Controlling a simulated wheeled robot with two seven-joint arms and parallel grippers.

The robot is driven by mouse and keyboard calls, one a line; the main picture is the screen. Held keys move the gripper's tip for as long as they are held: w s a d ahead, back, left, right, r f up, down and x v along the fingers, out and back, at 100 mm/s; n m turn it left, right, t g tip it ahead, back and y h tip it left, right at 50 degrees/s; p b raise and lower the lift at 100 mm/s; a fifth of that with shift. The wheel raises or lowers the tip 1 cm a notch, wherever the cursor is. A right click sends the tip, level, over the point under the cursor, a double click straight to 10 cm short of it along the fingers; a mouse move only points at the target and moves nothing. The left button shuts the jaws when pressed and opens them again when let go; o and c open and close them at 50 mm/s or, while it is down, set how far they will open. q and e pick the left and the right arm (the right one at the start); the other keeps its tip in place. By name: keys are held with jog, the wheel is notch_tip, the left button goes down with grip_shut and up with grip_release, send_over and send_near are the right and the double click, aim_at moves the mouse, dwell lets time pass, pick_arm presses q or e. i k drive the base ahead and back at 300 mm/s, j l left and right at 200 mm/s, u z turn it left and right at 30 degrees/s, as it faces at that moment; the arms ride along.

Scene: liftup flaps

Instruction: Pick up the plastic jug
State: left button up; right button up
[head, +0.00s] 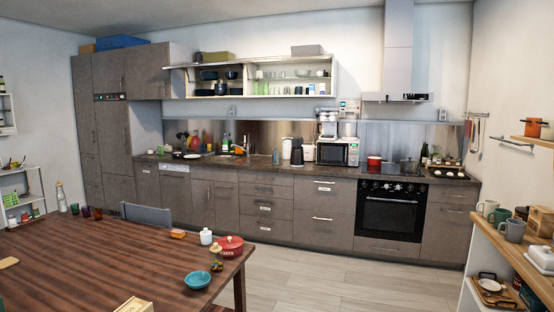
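I cannot tell for certain which thing is the plastic jug. A small white, jug-like container (286,149) stands on the back counter, left of a tall black appliance (297,152). A clear bottle-like vessel (61,197) stands at the far left edge of the dining table. Both are too small to make out in detail. Neither of my grippers is in view, and nothing shows touching these things.
The wooden dining table (110,265) fills the front left, with a teal bowl (197,280) and red pot (230,243) near its right edge. A chair (147,215) stands behind it. A shelf with mugs (514,230) stands at right. The floor (320,275) between is clear.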

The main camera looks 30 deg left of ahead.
aim_at(276, 151)
jog(key=i+j+u, duration=0.1)
jog(key=i, duration=0.65)
jog(key=i+j+u, duration=0.1)
jog(key=i, duration=0.7)
jog(key=i+j+u, duration=0.15)
jog(key=i, duration=0.65)
jog(key=i+u, duration=0.1)
jog(key=i, duration=0.65)
jog(key=i+l+u, duration=0.1)
jog(key=i, duration=0.7)
jog(key=i+l+u, duration=0.1)
jog(key=i, duration=0.7)
jog(key=i+j+u, duration=0.1)
jog(key=i+u, duration=0.3)
jog(key=i, duration=0.2)
jog(key=i+u, duration=0.4)
jog(key=i, duration=0.2)
jog(key=i+j+z, duration=0.35)
jog(key=i, duration=0.25)
jog(key=i+j+z, duration=0.35)
jog(key=i+j, duration=0.15)
